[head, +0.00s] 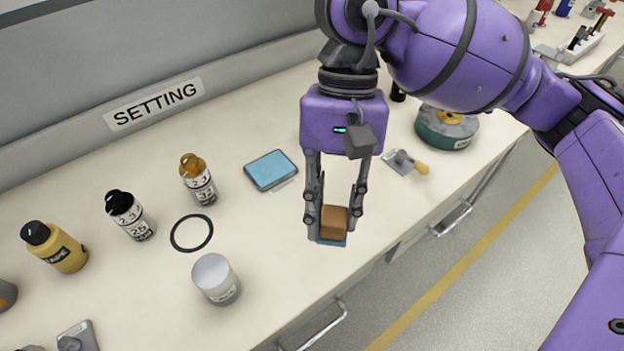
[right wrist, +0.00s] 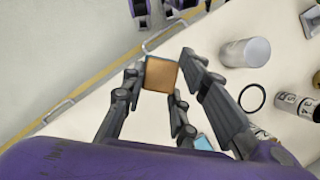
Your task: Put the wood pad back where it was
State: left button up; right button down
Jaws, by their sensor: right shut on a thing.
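The wood pad is a small brown block (head: 334,221) between the fingers of my right gripper (head: 332,228), which is shut on it. The block sits low over the front part of the bench, near its edge. A thin blue-grey strip shows under the block; I cannot tell whether the block touches it. In the right wrist view the block (right wrist: 161,74) shows at the fingertips (right wrist: 160,72). My left gripper is not in view.
A blue pad (head: 271,170) lies left of my gripper. A black ring (head: 192,233), a grey-white cylinder (head: 216,279) and several bottles stand further left. A small trowel-like tool (head: 405,163) and a round green tin (head: 446,130) are to the right. The bench (head: 262,225) is clear between ring and gripper.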

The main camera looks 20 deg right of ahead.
jog(key=w+d+f, duration=0.1)
jog(key=w+f, duration=0.1)
jog(key=w, duration=0.1)
jog(key=w+d+f, duration=0.1)
jog(key=w+f, duration=0.2)
jog(key=w, duration=0.1)
jog(key=w+d+f, duration=0.1)
jog(key=w+f, duration=0.2)
jog(key=shift+w+p, duration=0.3)
jog(key=shift+w, duration=0.1)
jog(key=shift+w+d+f, duration=0.15)
jog(key=shift+w+f, duration=0.45)
jog(key=shift+f, duration=0.2)
notch_tip(320, 180, down, 3)
jog(key=shift+r, duration=0.1)
jog(key=shift+f, duration=0.3)
jog(key=c, duration=1.4)
grip_release()
jog(key=shift+r, duration=0.5)
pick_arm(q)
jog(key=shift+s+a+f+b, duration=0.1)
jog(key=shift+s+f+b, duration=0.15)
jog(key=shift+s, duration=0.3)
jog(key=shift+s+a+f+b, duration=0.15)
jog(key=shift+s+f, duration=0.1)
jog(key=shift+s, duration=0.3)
pick_arm(e)
jog(key=v, duration=1.1)
jog(key=shift+w+r, duration=0.15)
jog(key=shift+r, duration=0.1)
